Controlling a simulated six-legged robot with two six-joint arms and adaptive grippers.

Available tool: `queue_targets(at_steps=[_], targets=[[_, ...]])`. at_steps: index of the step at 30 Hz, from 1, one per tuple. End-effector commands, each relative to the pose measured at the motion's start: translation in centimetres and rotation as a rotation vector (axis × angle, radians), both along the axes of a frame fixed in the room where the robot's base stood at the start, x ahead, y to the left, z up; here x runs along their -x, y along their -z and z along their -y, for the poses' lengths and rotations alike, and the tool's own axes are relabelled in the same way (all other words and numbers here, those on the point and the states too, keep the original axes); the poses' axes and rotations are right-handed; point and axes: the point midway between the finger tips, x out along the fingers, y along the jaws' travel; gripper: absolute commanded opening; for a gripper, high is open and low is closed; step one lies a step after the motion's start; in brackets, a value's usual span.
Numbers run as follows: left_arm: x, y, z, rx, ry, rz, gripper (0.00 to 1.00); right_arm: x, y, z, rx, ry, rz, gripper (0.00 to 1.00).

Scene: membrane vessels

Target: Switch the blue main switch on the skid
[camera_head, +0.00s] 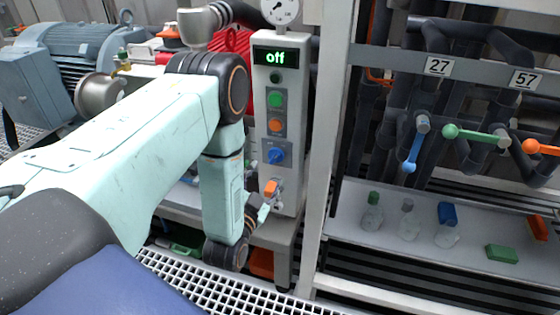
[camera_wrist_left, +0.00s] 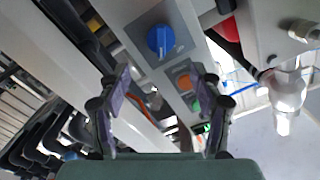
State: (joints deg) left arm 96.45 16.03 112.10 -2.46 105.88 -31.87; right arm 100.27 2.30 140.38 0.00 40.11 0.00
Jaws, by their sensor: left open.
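The blue main switch (camera_head: 277,156) is a round knob on a blue-grey plate, below a green button (camera_head: 275,99) and an orange button (camera_head: 276,125). In the left wrist view the blue switch (camera_wrist_left: 160,40) shows at top centre, with a pale mark on its face. My left gripper (camera_head: 264,208) is open and empty, low in front of the box and below the switch. In the wrist view its fingers (camera_wrist_left: 158,82) stand apart, not touching the switch. My right gripper is not in view.
A grey post (camera_head: 330,130) stands right of the box. Beyond it are pipes with blue (camera_head: 412,155) and green (camera_head: 475,134) valve handles, above a shelf (camera_head: 345,212) with bottles.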

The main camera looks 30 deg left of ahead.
Motion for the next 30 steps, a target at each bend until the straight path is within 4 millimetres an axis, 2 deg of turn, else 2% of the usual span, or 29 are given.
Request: queue_targets(at_steps=[5,12,16,21,28,30], targets=[[-1.4,0.0,-0.6,-0.012,-0.005,0.002,0.65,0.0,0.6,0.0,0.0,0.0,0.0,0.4],[-5.1,0.1,-1.4,-0.011,-0.003,0.001,0.65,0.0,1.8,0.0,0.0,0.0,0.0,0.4],[-6.5,0.1,-1.6,-0.01,-0.001,-0.001,0.65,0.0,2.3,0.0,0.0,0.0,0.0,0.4],[-7.4,0.1,-1.7,-0.01,0.001,-0.003,0.65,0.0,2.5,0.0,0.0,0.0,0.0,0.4],[-7.5,0.0,-1.7,-0.01,0.001,-0.003,0.65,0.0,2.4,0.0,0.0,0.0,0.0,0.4],[-7.5,0.0,-1.7,-0.01,0.001,-0.003,0.61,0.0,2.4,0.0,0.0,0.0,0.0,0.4]])
